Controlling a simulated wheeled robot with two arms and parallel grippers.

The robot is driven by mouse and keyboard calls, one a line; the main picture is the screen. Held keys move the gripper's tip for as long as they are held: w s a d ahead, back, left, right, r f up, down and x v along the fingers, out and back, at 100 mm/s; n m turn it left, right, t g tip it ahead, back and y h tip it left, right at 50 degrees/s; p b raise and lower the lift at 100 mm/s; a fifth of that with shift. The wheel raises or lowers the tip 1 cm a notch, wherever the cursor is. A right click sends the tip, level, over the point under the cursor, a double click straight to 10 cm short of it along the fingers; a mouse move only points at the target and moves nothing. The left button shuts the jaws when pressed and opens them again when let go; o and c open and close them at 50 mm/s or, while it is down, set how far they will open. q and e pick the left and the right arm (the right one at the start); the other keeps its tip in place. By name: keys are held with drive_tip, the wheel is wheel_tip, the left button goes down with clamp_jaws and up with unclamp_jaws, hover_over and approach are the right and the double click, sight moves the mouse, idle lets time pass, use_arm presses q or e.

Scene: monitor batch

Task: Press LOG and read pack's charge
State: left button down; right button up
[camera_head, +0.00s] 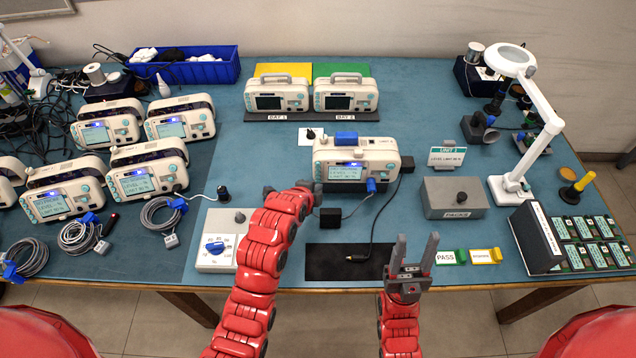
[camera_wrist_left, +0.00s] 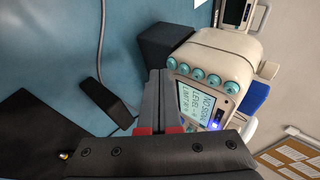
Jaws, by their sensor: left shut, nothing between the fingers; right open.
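The central monitor (camera_head: 330,152) stands on the bench, its screen (camera_head: 346,172) lit. In the left wrist view the monitor (camera_wrist_left: 222,48) shows a column of teal buttons (camera_wrist_left: 198,75) and a screen (camera_wrist_left: 193,103) seeming to read "NO SIGNAL", "LEVEL" with a dash and a "LIMIT" line. A blue light glows beside it. No LOG label is legible. My left gripper (camera_wrist_left: 165,88) is shut and empty, its tips close to the monitor's front; contact cannot be told. My right gripper (camera_head: 416,245) is open and empty above the front of the bench. A grey box (camera_head: 455,212) is labelled PACKS.
Several similar monitors (camera_head: 62,200) with coiled cables stand at left. A dial box (camera_head: 216,262) and black mat (camera_head: 325,265) lie in front. PASS (camera_head: 446,257) and yellow (camera_head: 485,256) tags, a card rack (camera_head: 535,240) and a magnifier lamp (camera_head: 540,100) are at right.

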use_arm(q)
drive_tip(key=shift+w+b, duration=0.35)
drive_tip(key=shift+b, duration=0.1)
idle(0.8)
drive_tip(key=shift+s, duration=0.8)
drive_tip(key=s, duration=0.5)
idle(0.8)
